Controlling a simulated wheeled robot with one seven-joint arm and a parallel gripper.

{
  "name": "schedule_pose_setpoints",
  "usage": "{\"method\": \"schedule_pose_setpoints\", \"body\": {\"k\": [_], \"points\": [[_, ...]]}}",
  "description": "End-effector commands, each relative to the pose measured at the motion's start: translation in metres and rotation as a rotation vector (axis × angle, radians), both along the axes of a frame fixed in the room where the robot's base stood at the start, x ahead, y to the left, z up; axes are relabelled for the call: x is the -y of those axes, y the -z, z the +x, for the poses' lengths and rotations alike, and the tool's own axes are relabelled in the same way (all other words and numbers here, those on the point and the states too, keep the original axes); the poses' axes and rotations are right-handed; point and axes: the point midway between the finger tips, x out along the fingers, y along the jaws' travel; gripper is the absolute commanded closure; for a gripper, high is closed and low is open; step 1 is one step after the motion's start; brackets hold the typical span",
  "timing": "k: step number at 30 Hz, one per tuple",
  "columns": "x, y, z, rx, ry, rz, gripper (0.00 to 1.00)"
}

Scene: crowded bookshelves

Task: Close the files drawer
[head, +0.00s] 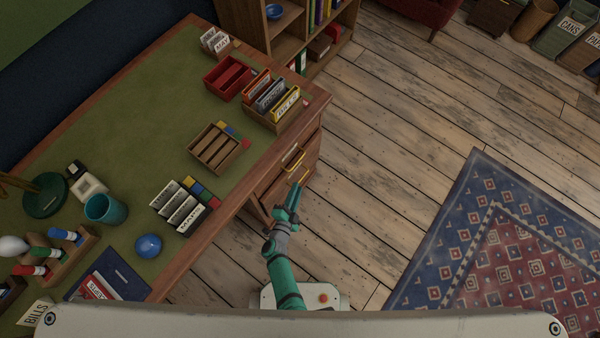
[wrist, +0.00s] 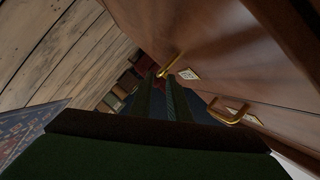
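The desk's drawer fronts show at its right end in the head view, with an upper brass handle (head: 295,160) and a lower brass handle (head: 304,178). The lower drawer seems to stick out past the upper one; how far is hard to tell. In the wrist view two brass handles, a far one (wrist: 170,64) and a near one (wrist: 229,112), each sit beside a small label plate. I cannot read which plate says files. My gripper (head: 293,190) is beside the lower drawer. Its two fingers (wrist: 162,80) are apart with nothing visible between them.
The desk top (head: 165,145) holds card trays, a teal cup (head: 105,208) and a blue ball (head: 148,246). A bookcase (head: 290,48) stands beyond the desk. Wooden floor right of the drawers is clear up to the patterned rug (head: 500,250).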

Motion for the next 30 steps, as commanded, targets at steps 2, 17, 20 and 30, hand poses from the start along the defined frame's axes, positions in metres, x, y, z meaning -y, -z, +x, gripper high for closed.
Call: {"method": "schedule_pose_setpoints", "body": {"k": [2, 17, 20, 30], "points": [[0.004, 0.003, 0.015, 0.001, -0.001, 0.000, 0.84], [0.015, 0.012, 0.052, 0.000, -0.001, 0.000, 0.84], [0.015, 0.012, 0.052, 0.000, -0.001, 0.000, 0.84], [0.015, 0.012, 0.052, 0.000, -0.001, 0.000, 1.00]]}}
